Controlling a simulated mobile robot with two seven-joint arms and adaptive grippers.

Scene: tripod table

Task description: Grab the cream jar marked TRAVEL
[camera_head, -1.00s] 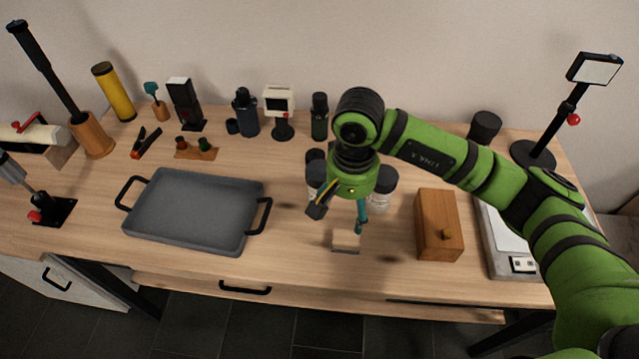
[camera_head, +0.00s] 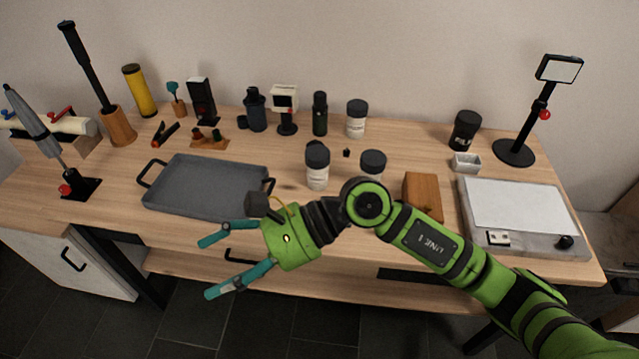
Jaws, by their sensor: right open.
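Three pale jars with dark lids stand upright on the table. One jar (camera_head: 317,172) is near the middle, one jar (camera_head: 356,120) is at the back, and a third jar (camera_head: 372,165) is partly hidden behind my right arm. Their labels are too small to read, so I cannot tell which is marked TRAVEL. My right gripper (camera_head: 205,268) is open and empty, its teal fingers pointing left in front of the tray. It is apart from all the jars. My left gripper is not in view.
A grey tray (camera_head: 205,187) lies at the left. Bottles and tools line the back.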

